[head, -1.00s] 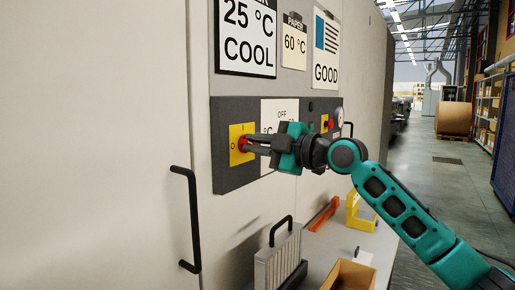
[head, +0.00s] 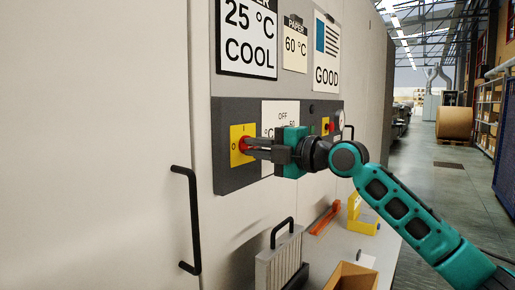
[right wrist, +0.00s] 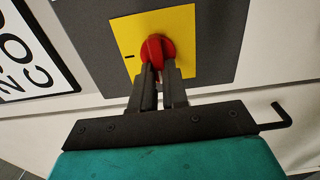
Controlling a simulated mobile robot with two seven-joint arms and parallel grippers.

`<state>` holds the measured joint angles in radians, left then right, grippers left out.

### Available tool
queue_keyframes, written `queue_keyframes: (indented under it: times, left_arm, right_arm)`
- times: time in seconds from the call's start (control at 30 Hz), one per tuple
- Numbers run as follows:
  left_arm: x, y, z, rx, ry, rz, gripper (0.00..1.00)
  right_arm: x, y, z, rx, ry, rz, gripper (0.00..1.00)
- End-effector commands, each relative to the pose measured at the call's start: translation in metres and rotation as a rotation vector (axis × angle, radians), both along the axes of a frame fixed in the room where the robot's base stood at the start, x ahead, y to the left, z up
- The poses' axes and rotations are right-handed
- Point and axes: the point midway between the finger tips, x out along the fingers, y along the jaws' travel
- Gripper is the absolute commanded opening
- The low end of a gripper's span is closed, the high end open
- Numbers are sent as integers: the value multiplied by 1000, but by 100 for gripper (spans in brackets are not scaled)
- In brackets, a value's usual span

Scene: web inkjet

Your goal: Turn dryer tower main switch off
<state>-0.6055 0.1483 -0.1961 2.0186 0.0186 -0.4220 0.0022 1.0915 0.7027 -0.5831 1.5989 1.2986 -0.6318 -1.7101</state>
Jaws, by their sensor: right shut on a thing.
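The dryer tower main switch is a red rotary knob (right wrist: 156,50) on a yellow plate (head: 238,157) at the left end of a dark control panel (head: 224,175). The plate carries an O mark at its left and an I mark at its top. My right gripper (head: 246,144) reaches in from the right and is shut on the red knob. In the right wrist view both fingers (right wrist: 159,78) close on the knob's handle. The fingers partly hide the knob in the head view. My left gripper is not in view.
A black door handle (head: 192,220) stands left of and below the panel. Below are a grey finned filter (head: 277,262), an orange tool (head: 325,218), a yellow object (head: 361,214) and a cardboard box (head: 350,277). An aisle lies open at the right.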

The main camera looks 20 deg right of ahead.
Motion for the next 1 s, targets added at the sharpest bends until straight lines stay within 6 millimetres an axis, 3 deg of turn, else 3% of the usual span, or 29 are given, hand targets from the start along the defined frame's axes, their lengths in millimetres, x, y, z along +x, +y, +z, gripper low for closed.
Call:
queue_keyframes:
  times: [0.23,0.27,0.53,0.83,1.0]
  left_arm:
    - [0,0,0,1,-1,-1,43]
    - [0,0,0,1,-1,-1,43]
    - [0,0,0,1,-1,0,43]
    - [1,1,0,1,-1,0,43]
    - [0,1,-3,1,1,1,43]
  right_arm:
    - [0,0,-1,-6,-1,0,0]
    - [0,0,-1,-6,-1,0,15]
    - [0,0,-1,-3,0,0,39]
    - [-3,-3,-1,-1,0,-1,39]
    - [-22,-18,-2,-4,-1,-3,39]
